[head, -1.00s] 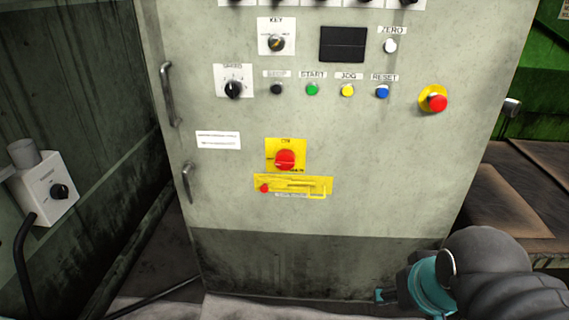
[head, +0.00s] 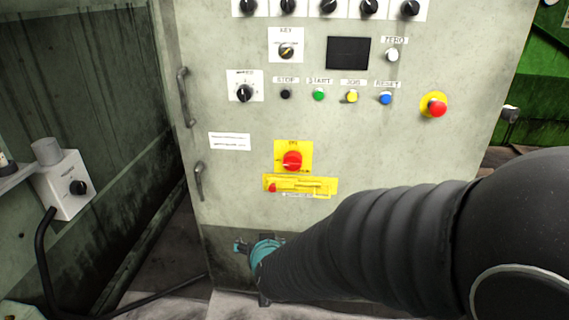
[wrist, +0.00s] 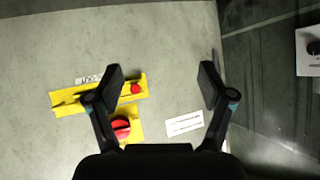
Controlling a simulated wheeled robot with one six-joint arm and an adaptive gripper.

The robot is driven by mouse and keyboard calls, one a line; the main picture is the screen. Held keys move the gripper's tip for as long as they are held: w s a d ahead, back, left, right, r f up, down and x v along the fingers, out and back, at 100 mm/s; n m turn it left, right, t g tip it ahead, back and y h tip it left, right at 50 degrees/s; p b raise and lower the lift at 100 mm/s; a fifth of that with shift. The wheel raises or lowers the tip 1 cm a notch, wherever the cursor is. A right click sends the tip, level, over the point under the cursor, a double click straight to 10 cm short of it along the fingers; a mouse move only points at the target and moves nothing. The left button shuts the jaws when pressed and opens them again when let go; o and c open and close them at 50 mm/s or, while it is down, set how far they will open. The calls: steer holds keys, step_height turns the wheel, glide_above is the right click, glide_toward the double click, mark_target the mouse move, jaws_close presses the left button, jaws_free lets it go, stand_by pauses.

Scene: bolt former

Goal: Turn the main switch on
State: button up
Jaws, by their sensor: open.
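The main switch is a red rotary knob (head: 292,160) on a yellow plate, midway up the grey cabinet front. Below it is a yellow lockout bar (head: 318,187) with a small red knob at its left end. The wrist view shows the scene upside down, with the red switch (wrist: 121,128) beside the left finger and partly hidden by it. My gripper (wrist: 160,85) is open and empty, its fingers spread in front of the cabinet. In the head view my gripper (head: 242,248) is below and left of the switch, small and partly hidden by my arm.
Above the switch are coloured push buttons (head: 319,95), a key switch (head: 286,50) and a red emergency stop (head: 435,106). Two door handles (head: 199,181) stick out at the cabinet's left edge. A grey switch box (head: 66,187) with a cable stands at the left.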

steer(key=w+d+r+m+t+h, duration=0.1)
steer(key=w+d+r+t+h, duration=0.1)
steer(key=w+r+t, duration=0.15)
steer(key=m+t+h, duration=0.2)
steer(key=t+h, duration=0.1)
steer(key=t, duration=0.1)
glide_toward(291, 165)
steer(key=w, duration=0.7)
steer(key=w+p, duration=0.1)
steer(key=w, duration=0.2)
steer(key=shift+w+d+r, duration=0.1)
steer(key=shift+w+d, duration=0.2)
steer(key=shift+a, duration=0.1)
steer(key=c, duration=1.2)
